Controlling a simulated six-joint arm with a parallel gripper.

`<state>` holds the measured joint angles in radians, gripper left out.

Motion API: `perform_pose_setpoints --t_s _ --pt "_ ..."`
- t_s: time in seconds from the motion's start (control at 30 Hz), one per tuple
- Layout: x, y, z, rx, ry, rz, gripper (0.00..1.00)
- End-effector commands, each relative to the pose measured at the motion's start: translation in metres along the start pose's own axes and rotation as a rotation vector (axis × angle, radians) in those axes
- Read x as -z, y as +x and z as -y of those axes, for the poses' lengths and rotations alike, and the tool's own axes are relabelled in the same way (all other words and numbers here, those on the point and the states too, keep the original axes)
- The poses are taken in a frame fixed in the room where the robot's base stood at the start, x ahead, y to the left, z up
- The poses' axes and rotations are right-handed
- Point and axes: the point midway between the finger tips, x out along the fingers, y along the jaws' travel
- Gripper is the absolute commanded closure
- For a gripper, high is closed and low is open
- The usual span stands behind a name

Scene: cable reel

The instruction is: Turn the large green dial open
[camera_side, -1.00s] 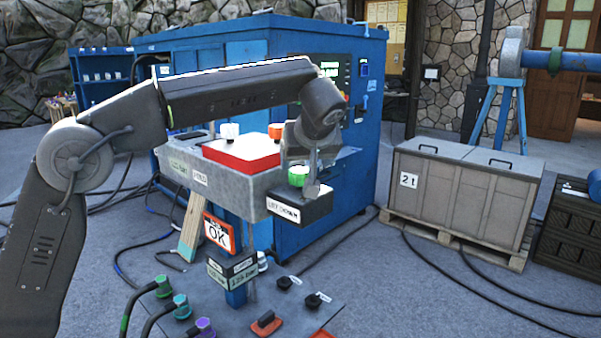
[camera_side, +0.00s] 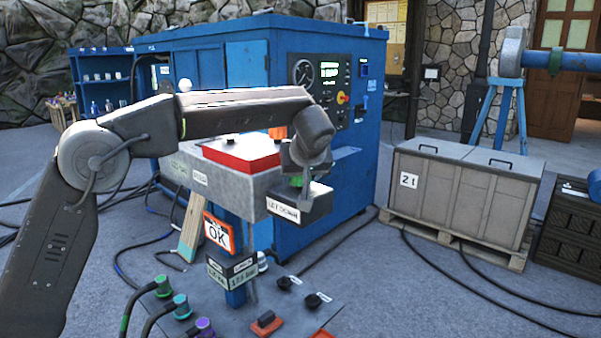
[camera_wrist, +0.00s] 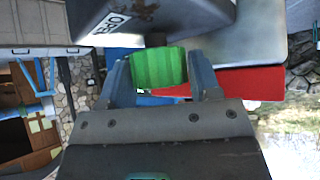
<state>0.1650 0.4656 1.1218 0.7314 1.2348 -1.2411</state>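In the side view my gripper (camera_side: 306,178) is at the dark labelled box on the right end of the grey console (camera_side: 235,185). Only a bit of the green dial (camera_side: 297,182) shows there; my wrist hides the rest.
A red panel (camera_side: 242,152) sits on the console, close to my forearm. A lower panel (camera_side: 280,315) with knobs and plugged cables stands in front. A blue cabinet (camera_side: 350,165) is behind. A grey crate (camera_side: 460,195) stands on a pallet at right.

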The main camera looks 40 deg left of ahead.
Motion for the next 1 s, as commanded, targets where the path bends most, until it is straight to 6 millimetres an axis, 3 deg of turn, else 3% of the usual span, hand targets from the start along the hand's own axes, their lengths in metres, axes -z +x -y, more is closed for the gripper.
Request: perform_pose_setpoints --t_s 0.3,0.67,1.0 --pt "0.0002 -0.0004 -0.0001 -0.001 0.000 0.000 0.73" --pt "0.0006 -0.0007 0.0006 -0.046 0.043 -0.001 0.73" --pt "0.0017 -0.0002 0.0027 -0.223 0.220 -0.003 0.73"
